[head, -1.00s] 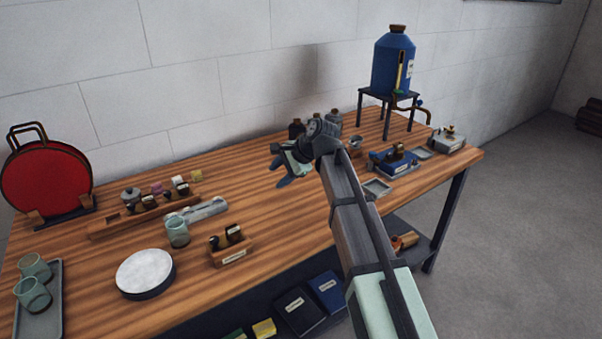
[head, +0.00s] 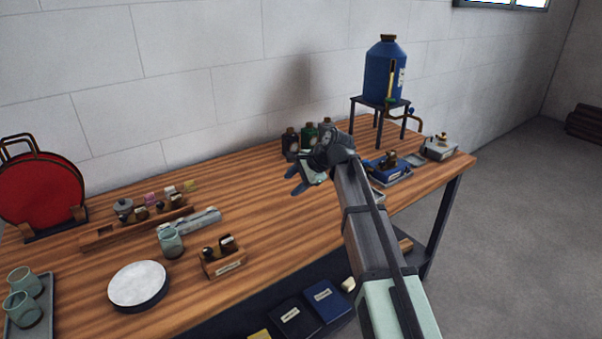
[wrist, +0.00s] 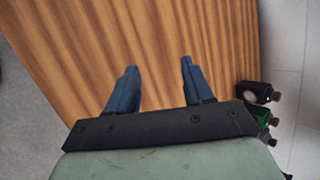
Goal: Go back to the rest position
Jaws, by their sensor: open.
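My gripper (head: 296,181) is over the back middle of the wooden workbench (head: 270,225), in front of several small bottles. In the wrist view its two blue fingers (wrist: 157,78) are spread apart over bare wood with nothing between them. The gripper is open and empty. In the wrist view the bottles stand to the right of the fingers, apart from them. My arm reaches in from the lower right of the head view and hides part of the bench.
A dark bottle (head: 290,142) and a green bottle (head: 309,136) stand near the wall. A blue tank (head: 385,72) on a stand is at the back right. A red disc (head: 40,190), a white round pad (head: 138,285) and a wooden block (head: 223,262) are on the left.

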